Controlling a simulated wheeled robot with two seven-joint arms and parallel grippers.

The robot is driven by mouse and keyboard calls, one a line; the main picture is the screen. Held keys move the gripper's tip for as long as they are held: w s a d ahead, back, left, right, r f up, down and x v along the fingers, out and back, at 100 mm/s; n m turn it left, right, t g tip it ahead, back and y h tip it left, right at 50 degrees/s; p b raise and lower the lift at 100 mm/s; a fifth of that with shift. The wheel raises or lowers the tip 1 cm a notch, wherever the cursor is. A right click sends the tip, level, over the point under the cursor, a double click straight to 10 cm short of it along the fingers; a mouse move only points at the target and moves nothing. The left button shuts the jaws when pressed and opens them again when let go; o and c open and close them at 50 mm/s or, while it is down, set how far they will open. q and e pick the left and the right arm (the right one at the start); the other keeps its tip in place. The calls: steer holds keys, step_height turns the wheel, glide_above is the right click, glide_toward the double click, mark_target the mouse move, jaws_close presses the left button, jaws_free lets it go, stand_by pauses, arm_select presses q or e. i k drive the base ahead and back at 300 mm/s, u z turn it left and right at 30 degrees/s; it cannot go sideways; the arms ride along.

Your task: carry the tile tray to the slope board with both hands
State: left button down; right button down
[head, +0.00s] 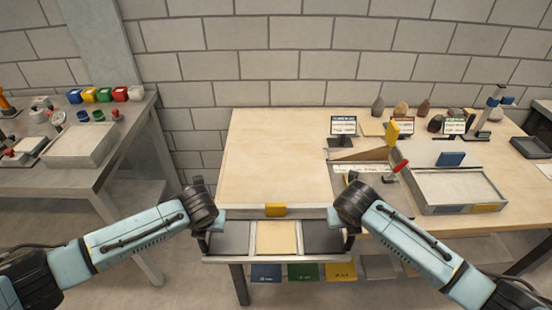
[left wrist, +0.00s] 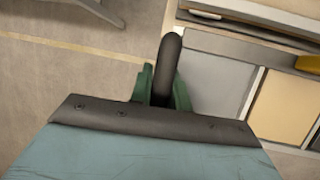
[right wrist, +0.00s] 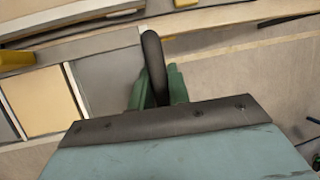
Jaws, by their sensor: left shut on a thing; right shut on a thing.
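The tile tray (head: 278,259) has a pale rim, with a beige tile in the middle and a dark grey tile on each side. It hangs level at the front edge of the table. My left gripper (head: 208,236) is shut on the tray's left handle, a dark bar (left wrist: 168,65) between green fingers in the left wrist view. My right gripper (head: 349,237) is shut on the right handle, a similar dark bar (right wrist: 153,62).
The left half of the wooden table (head: 275,150) is clear. A grey-framed sand tray (head: 458,190) is on the right, with labels and stones behind. A metal bench (head: 150,110) stands at the left.

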mark_target(276, 177)
steer(key=i, duration=1)
